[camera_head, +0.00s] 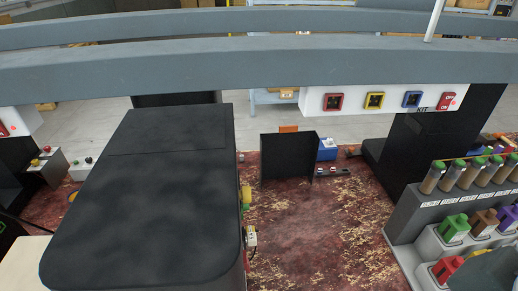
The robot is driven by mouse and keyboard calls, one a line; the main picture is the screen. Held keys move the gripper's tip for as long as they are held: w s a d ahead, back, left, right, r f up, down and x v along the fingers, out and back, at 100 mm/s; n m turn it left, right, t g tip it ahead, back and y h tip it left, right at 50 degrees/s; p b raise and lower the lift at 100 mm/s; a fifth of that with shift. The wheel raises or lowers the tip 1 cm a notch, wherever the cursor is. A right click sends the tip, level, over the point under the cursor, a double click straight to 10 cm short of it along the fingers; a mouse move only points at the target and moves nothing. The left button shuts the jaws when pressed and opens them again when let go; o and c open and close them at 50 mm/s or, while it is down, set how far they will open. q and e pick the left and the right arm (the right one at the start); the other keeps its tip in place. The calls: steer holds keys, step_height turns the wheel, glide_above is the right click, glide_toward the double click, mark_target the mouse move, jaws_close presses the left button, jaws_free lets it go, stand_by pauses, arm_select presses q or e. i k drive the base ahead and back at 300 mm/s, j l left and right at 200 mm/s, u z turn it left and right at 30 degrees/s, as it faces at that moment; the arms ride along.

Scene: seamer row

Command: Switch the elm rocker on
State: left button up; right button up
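A white panel (389,88) hangs below the grey beam, right of centre. It carries a red-framed switch (333,101), a yellow-framed switch (374,99) and a blue-framed switch (411,98), each with a dark centre. A red plate with pale lettering (446,101) is at its right end. I cannot read the word elm anywhere, so I cannot tell which one is the elm rocker. The rocker positions are too small to tell. Neither of my grippers is in view.
A grey beam (250,62) crosses the upper view. A large black rounded block (150,190) fills the left. A grey rack (420,205) with several green-capped tubes and coloured bins stands right. Reddish speckled floor (310,235) is open in between.

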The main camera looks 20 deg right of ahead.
mark_target(246, 261)
steer(key=l+u, duration=0.1)
steer(key=l, duration=0.4)
steer(key=k+l+z, duration=0.15)
steer(key=z, duration=0.35)
steer(key=k+l+z, duration=0.3)
steer(key=z, duration=0.15)
